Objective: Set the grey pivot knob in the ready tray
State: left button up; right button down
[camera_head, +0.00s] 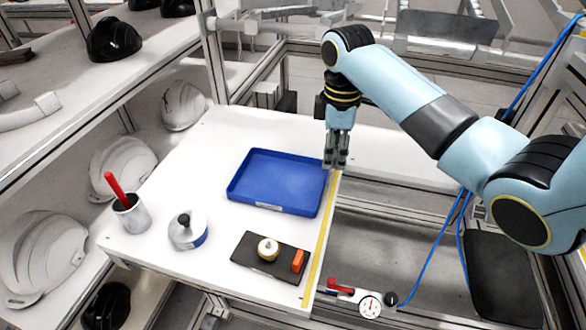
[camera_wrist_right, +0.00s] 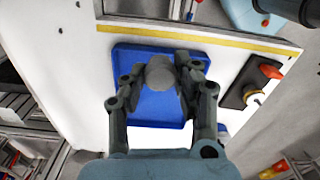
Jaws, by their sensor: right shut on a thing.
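My right gripper (camera_head: 334,160) is at the far right corner of the blue tray in the head view, pointing down. In the right wrist view, my right gripper (camera_wrist_right: 160,92) is shut on a round grey knob (camera_wrist_right: 160,70), held between its fingertips. The blue ready tray (camera_head: 280,183) lies on the white table and looks empty in the head view. In the right wrist view the tray (camera_wrist_right: 155,105) lies behind the knob and fingers. I cannot tell the knob's height above the tray. My left gripper is not in view.
A dark mat (camera_head: 245,252) with a brass-and-white part (camera_head: 268,249) and an orange block (camera_head: 298,260) lies near the front edge. A yellow strip (camera_head: 319,250) edges the table.

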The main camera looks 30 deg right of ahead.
send_over(301, 187)
jog(key=f, duration=0.3)
jog(key=shift+s+d+f, duration=0.1)
jog(key=shift+d+f, duration=0.2)
jog(key=shift+d, duration=0.05)
jog(key=shift+w+a+f, duration=0.25)
jog(key=shift+a+f, duration=0.1)
notch_tip(301, 187, down, 4)
jog(key=shift+r, duration=0.25)
jog(key=shift+f, duration=0.2)
jog(key=shift+f+b, duration=0.15)
jog(key=shift+b, duration=0.2)
jog(key=c, duration=1)
grip_release()
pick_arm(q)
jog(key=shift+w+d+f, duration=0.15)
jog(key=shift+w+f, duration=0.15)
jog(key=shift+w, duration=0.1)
